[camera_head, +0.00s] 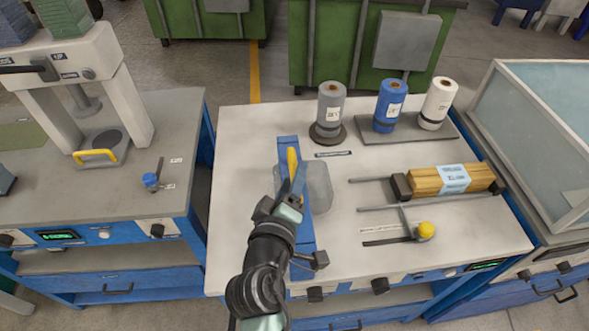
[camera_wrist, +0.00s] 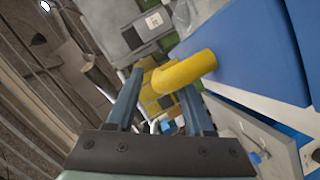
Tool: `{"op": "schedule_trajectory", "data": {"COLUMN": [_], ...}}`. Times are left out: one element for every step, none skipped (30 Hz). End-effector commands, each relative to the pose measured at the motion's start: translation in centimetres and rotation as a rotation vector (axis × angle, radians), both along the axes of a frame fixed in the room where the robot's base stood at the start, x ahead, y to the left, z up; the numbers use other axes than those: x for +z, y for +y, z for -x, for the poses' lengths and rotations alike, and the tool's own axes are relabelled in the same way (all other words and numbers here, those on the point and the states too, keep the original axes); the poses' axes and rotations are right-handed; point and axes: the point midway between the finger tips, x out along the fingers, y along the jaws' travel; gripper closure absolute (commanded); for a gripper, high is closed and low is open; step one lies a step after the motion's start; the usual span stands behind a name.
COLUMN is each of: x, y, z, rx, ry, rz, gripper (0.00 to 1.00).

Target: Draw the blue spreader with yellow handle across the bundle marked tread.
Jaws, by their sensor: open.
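The blue spreader (camera_head: 284,150) stands at the left middle of the pale bench, its blue part long and narrow. Its yellow handle (camera_head: 292,160) faces my gripper (camera_head: 291,193). In the wrist view the yellow handle (camera_wrist: 190,70) lies at and between the fingertips of my open gripper (camera_wrist: 160,85), with the blue face (camera_wrist: 245,55) to the right. I cannot tell whether the fingers touch the handle. The wooden bundle (camera_head: 425,182) lies at the right of the bench with a pale blue label (camera_head: 453,179); its print is too small to read surely.
A translucent tray (camera_head: 319,190) sits just right of the spreader. Grey (camera_head: 330,103), blue (camera_head: 388,106) and white (camera_head: 437,104) rolls stand at the back. A yellow-knobbed tool (camera_head: 426,231) lies in front of the bundle. A press (camera_head: 92,75) stands on the left bench.

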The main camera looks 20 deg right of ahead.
Motion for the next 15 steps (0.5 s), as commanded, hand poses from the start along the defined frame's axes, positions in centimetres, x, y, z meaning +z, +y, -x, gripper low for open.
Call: {"op": "schedule_trajectory", "data": {"x": [0.0, -0.1, -0.2, -0.2, -0.3, -0.3, -0.4, -0.4, -0.4, -0.4, -0.4, -0.4, -0.4, -0.4, -0.4], "y": [-0.4, -0.5, -0.7, -0.8, -0.9, -1.0, -1.1, -1.1, -1.1, -1.1, -1.1, -1.1, -1.1, -1.1, -1.1], "z": [-0.5, -0.8, -1.0, -1.2, -1.3, -1.4, -1.5, -1.5, -1.6, -1.6, -1.6, -1.6, -1.6, -1.6, -1.6], "rx": [-0.001, -0.001, -0.001, -0.002, -0.002, -0.002, -0.002, -0.001, 0.0, 0.0, 0.0, 0.0, 0.0, 0.0, 0.0], "ry": [-0.001, -0.001, 0.0, -0.001, -0.001, -0.001, -0.001, 0.0, -0.001, -0.001, -0.001, -0.001, -0.001, -0.001, -0.001], "rz": [0.001, 0.001, 0.0, 0.0, 0.0, 0.0, 0.0, -0.001, -0.001, -0.001, -0.001, -0.001, -0.001, -0.001, -0.001], "gripper": [0.48, 0.48, 0.48, 0.48, 0.48, 0.48, 0.48, 0.48, 0.48, 0.48, 0.48, 0.48, 0.48, 0.48, 0.48]}}
